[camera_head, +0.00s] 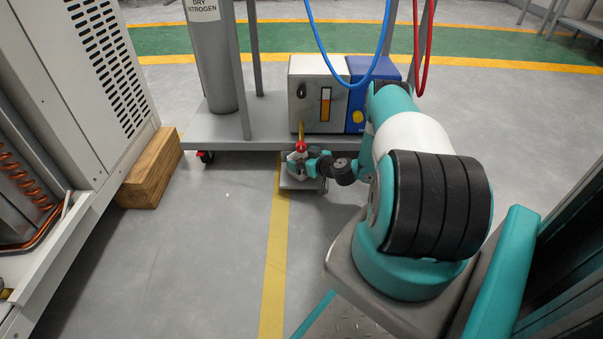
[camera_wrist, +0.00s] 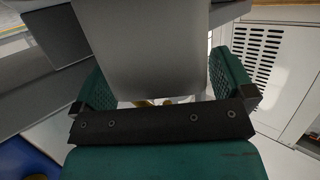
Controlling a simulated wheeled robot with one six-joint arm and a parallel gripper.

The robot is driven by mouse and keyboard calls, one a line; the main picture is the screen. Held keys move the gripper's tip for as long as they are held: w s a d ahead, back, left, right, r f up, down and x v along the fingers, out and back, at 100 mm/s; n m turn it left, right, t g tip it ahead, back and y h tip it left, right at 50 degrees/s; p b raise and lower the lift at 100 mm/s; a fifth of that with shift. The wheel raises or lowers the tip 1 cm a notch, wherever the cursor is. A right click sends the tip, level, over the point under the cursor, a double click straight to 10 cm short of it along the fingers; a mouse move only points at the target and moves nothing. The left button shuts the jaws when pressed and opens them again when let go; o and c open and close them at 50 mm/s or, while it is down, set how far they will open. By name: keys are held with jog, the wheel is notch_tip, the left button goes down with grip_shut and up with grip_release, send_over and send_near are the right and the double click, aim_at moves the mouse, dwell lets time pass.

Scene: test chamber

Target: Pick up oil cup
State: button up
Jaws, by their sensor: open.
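A small grey metal container, which looks like the oil cup (camera_head: 298,184), is low over the floor in the head view, below a small fitting with a red top (camera_head: 300,147). It is partly hidden by my gripper (camera_head: 304,165), which is right beside it. In the wrist view my gripper (camera_wrist: 168,95) has its two green padded fingers apart. A broad grey smooth surface (camera_wrist: 145,50) fills much of the space between them, very close; I cannot tell whether it is the cup. Contact with the fingers cannot be made out.
Behind stands a grey cart (camera_head: 230,130) with a gas cylinder (camera_head: 215,55) and a grey-and-blue unit (camera_head: 318,95). Blue and red hoses hang above my arm. A wooden block (camera_head: 153,168) and a white cabinet (camera_head: 95,75) are at left. Front floor is clear.

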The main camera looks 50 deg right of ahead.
jog(key=shift+w+d+f, duration=0.1)
jog(key=shift+w+f, duration=0.05)
jog(key=shift+w, duration=0.55)
jog(key=c, duration=0.9)
jog(key=shift+r+p, duration=0.25)
jog(key=shift+p, duration=0.35)
